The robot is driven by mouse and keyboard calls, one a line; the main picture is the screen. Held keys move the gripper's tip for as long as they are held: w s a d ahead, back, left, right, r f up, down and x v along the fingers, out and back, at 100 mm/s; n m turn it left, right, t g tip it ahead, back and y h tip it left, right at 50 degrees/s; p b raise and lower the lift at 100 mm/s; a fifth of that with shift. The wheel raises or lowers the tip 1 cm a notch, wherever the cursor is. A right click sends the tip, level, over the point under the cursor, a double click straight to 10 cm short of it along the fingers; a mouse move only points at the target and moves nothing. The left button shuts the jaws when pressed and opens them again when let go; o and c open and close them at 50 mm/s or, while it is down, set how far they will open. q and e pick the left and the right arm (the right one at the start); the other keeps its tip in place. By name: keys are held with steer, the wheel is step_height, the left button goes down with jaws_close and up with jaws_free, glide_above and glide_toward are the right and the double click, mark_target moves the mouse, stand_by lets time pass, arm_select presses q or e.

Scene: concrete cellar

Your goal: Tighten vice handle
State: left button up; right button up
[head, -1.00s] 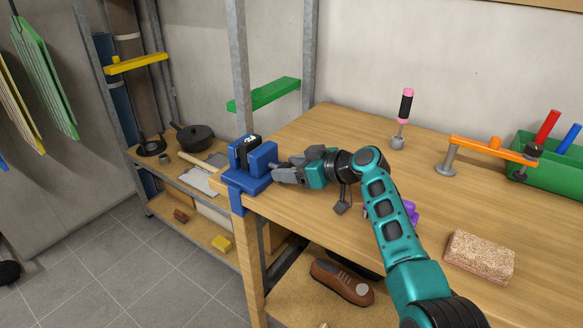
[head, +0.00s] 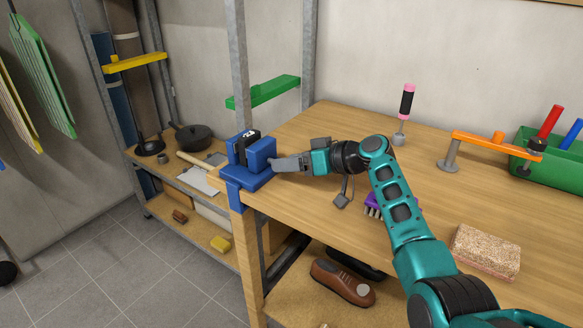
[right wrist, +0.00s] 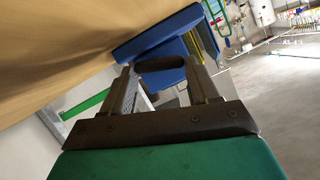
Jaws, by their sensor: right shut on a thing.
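The blue vice (head: 262,152) is fixed at the left front corner of the wooden workbench (head: 330,215). A black object (head: 249,136) with a white mark stands between its jaws. My right gripper (head: 277,164) reaches the vice from the right, its fingers close to the vice's right side. In the right wrist view, the fingers are shut on a dark vice handle (right wrist: 160,64), with the blue vice body (right wrist: 160,32) just beyond. The handle is mostly hidden in the head view. My left gripper is not in view.
On the bench are a pink-and-black screwdriver (head: 407,102), an orange clamp-like bar (head: 490,146), a green bin (head: 530,170), a purple brush (head: 376,203) and a speckled brick (head: 485,252). A metal post (head: 240,75) rises behind the vice. A brown shoe (head: 342,283) sits on the shelf below.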

steer(key=shift+w+d+f+m+g+y+b, duration=0.1)
steer(key=shift+d+f+m+g+y+b, duration=0.1)
steer(key=shift+m+g+y+b, duration=0.45)
steer(key=shift+m+b, duration=0.35)
steer(key=shift+m, duration=0.1)
steer(key=o, duration=0.8)
steer(key=shift+o, duration=1.3)
steer(key=shift+r, duration=0.1)
